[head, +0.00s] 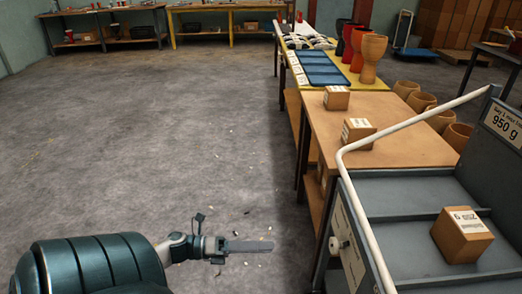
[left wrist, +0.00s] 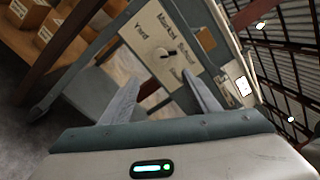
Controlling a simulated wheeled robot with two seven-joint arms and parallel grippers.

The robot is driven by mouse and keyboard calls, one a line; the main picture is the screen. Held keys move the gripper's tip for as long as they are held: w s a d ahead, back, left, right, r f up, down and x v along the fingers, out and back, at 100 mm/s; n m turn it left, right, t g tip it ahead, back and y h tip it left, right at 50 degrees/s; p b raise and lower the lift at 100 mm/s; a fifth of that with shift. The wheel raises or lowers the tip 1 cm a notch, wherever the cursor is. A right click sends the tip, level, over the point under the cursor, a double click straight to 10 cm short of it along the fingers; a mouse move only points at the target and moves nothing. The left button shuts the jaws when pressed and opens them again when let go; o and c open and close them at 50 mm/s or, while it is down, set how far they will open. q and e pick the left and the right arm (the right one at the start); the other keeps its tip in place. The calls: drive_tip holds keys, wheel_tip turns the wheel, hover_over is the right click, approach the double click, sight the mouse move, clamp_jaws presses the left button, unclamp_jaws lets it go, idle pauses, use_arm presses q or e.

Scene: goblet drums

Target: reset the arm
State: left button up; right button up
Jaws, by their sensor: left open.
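My left gripper (head: 248,246) reaches in from the bottom left of the head view, low over the bare floor and left of the grey metal stand. It holds nothing. I cannot tell the exact gap to the panel. My right gripper is in neither view.
The grey stand (head: 405,190) has a white rail (head: 420,118) and carries a cardboard box (head: 462,235). Behind it, a wooden table (head: 395,110) holds two boxes. Goblet drums (head: 372,57) stand farther back. The floor (head: 150,140) at left is open.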

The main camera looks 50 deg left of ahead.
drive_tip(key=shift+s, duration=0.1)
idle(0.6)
use_arm(q)
drive_tip(key=d+f+n+y, duration=0.4)
drive_tip(key=f+n+y, duration=0.15)
drive_tip(key=n, duration=0.65)
drive_tip(key=d+f+n+y, duration=0.4)
drive_tip(key=n+y, duration=0.3)
drive_tip(key=n, duration=0.4)
drive_tip(key=s+d+f+n+g+h, duration=0.35)
drive_tip(key=s+d+n+g, duration=0.35)
drive_tip(key=s+d, duration=0.65)
wheel_tip(320, 180, down, 18)
drive_tip(key=a+g+y+p, duration=0.1)
drive_tip(key=p, duration=1.4)
drive_tip(key=shift+a+r+y, duration=0.15)
drive_tip(key=shift+a+y, duration=0.2)
drive_tip(key=shift+y, duration=0.05)
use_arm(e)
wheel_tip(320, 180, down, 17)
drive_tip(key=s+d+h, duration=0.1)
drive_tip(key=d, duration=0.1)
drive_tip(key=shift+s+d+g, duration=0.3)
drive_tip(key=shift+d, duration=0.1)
